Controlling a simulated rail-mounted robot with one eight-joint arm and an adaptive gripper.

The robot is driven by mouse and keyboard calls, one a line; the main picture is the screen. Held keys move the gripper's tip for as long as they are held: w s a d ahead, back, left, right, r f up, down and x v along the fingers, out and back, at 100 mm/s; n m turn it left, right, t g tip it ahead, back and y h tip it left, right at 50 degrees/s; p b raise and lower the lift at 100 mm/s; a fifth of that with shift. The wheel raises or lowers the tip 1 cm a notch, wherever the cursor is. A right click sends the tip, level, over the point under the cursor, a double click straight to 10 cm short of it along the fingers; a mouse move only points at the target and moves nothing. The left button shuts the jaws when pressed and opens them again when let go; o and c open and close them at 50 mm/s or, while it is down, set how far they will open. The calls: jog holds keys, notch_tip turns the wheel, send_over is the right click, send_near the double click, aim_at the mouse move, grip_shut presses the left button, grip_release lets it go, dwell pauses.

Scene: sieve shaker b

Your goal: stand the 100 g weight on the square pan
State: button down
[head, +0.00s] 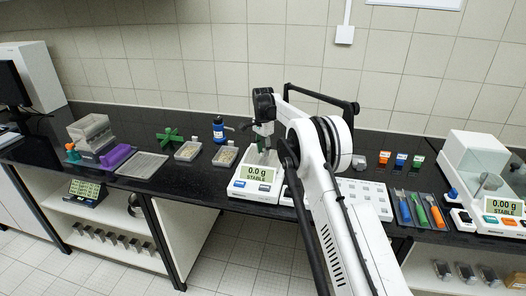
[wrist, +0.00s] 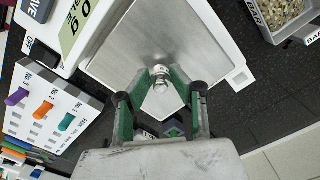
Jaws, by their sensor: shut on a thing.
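The square pan is a bare metal plate on the white balance (head: 255,180); the pan (wrist: 130,45) fills the upper middle of the wrist view. The balance display reads 0.0 g STABLE in the head view. My gripper (wrist: 160,85) has green finger pads shut on a small shiny metal weight (wrist: 160,76), held over the pan near its edge. Any gap beneath the weight is hard to see. In the head view my gripper (head: 264,142) is above the pan, and the weight is too small to make out.
Trays of grains (head: 188,150) and a blue bottle (head: 218,129) stand left of the balance. In the wrist view, a white rack with coloured knobs (wrist: 45,110) sits close beside the balance.

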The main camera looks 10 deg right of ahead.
jog(key=shift+f, duration=0.35)
jog(key=shift+f, duration=0.15)
jog(key=c, duration=1.5)
grip_release()
